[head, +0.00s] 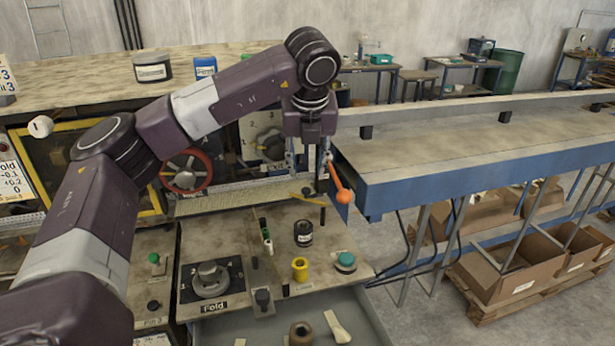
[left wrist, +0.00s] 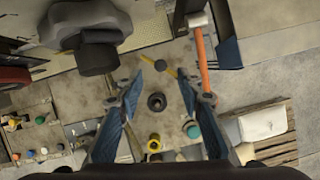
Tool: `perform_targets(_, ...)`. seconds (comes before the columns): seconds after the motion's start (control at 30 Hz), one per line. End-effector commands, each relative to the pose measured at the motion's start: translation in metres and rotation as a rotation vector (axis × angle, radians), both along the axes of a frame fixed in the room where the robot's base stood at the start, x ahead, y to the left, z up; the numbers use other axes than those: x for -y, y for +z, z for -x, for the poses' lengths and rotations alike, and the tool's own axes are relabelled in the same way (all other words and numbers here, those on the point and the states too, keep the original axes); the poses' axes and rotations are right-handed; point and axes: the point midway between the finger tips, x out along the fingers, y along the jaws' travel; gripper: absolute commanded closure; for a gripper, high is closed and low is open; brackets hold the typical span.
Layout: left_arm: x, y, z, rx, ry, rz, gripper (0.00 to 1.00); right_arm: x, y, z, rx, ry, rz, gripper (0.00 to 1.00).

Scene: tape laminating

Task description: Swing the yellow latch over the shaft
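The yellow latch (head: 306,198) is a thin bar lying slantwise above the worktop, below my left gripper in the head view. In the left wrist view a bit of the yellow latch (left wrist: 172,72) shows near a round dark post top (left wrist: 160,66), which may be the shaft. In the head view a dark upright post (head: 322,213) stands at the latch's right end; I cannot tell whether they touch. My left gripper (head: 309,172) points down above the latch. Its fingers are apart and empty, and in the left wrist view (left wrist: 165,67) the post top shows between their tips.
A dark jar (head: 303,233), a yellow cup (head: 300,269) and a teal-topped knob (head: 345,262) stand on the worktop. A long blue-edged table (head: 480,165) lies at right.

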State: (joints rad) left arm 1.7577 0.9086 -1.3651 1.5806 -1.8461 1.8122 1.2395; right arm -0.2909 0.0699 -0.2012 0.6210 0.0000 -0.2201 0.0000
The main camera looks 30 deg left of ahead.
Motion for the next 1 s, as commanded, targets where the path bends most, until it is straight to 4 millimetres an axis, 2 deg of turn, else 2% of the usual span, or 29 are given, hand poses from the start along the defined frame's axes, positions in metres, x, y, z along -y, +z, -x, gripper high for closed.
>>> perform_targets(0.03,-0.002,-0.011,-0.001,-0.005,0.002,-0.001,0.66,0.007,-0.006,0.011,-0.016,0.002,0.009,0.50)
perform_targets(0.1,-0.004,-0.022,-0.005,-0.005,0.000,0.001,0.66,0.014,-0.010,0.021,-0.030,0.004,0.017,0.50)
perform_targets(0.23,-0.009,-0.042,-0.011,-0.006,-0.002,0.001,0.66,0.021,-0.017,0.028,-0.040,0.005,0.026,0.50)
perform_targets(0.43,-0.013,-0.062,-0.019,-0.004,-0.004,0.003,0.66,0.018,-0.023,0.015,-0.019,0.004,0.022,0.50)
perform_targets(0.6,-0.015,-0.067,-0.021,-0.005,-0.005,0.002,0.66,0.006,-0.022,-0.004,0.010,0.000,0.006,0.50)
perform_targets(0.77,-0.015,-0.067,-0.021,-0.005,-0.005,0.002,0.66,0.000,-0.022,-0.004,0.008,-0.002,-0.001,0.50)
perform_targets(0.8,-0.015,-0.067,-0.021,-0.005,-0.005,0.002,0.67,0.000,-0.022,-0.002,0.006,-0.002,0.000,0.50)
perform_targets(1.0,-0.014,-0.067,-0.021,-0.004,-0.005,0.003,0.89,0.004,-0.023,0.011,-0.013,0.000,0.005,0.50)
